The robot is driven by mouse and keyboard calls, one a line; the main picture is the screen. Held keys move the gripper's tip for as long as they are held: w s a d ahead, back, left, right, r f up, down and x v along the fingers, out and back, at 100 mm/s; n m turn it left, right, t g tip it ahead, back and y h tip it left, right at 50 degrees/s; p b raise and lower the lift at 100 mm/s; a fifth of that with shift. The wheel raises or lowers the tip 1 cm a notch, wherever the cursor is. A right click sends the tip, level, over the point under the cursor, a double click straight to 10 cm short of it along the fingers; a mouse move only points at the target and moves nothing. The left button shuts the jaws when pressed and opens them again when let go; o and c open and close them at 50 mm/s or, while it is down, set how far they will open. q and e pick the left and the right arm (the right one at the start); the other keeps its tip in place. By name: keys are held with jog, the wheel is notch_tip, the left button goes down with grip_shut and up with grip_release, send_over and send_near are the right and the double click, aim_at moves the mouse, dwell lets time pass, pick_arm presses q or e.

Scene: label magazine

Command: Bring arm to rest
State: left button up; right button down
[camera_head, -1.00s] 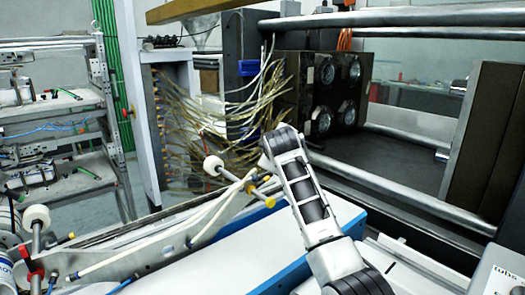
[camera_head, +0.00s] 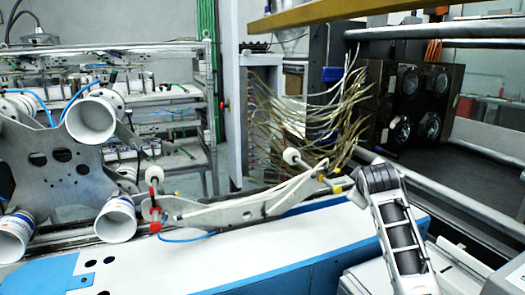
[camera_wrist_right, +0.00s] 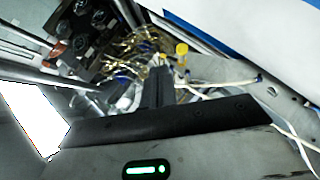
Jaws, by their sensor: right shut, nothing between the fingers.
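My right arm (camera_head: 402,235) rises from the lower right of the head view, with a dark joint at its top near the machine's front edge. Its gripper is out of sight there. In the right wrist view my right gripper (camera_wrist_right: 157,86) shows as dark fingers closed together, with nothing between them. Behind the fingers lie blurred tubes and a metal plate. My left arm and gripper are in neither view.
A grey metal bracket (camera_head: 235,212) with white tubes runs beside my arm above a white and blue panel (camera_head: 245,258). A tangle of yellowish tubes (camera_head: 320,115) hangs behind it. White cups (camera_head: 92,118) on a metal plate stand at left. Steel rails (camera_head: 440,31) cross the right side.

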jog(key=s+f+m+g, duration=0.1)
jog(key=s+f, duration=0.5)
jog(key=s, duration=0.1)
jog(key=s+a+f+m+g+y, duration=0.1)
jog(key=s+f, duration=0.5)
jog(key=f, duration=0.1)
jog(key=s+a+f+m+g, duration=0.1)
jog(key=s+f+g, duration=0.1)
jog(key=s+f, duration=0.4)
jog(key=shift+s+f+y, duration=0.35)
jog(key=shift+s+y, duration=0.05)
jog(key=shift+s, duration=0.4)
jog(key=s+a+f+m+g+y, duration=0.1)
jog(key=s+a+f+m+g, duration=0.1)
jog(key=s, duration=1.1)
jog(key=s+a+f+m+g+y, duration=0.1)
jog(key=s+g, duration=0.1)
jog(key=s, duration=1)
jog(key=w+a+f+t+y, duration=0.2)
jog(key=w+a+f+t, duration=0.3)
jog(key=f, duration=0.4)
jog(key=shift+w+t, duration=0.55)
jog(key=shift+t, duration=0.15)
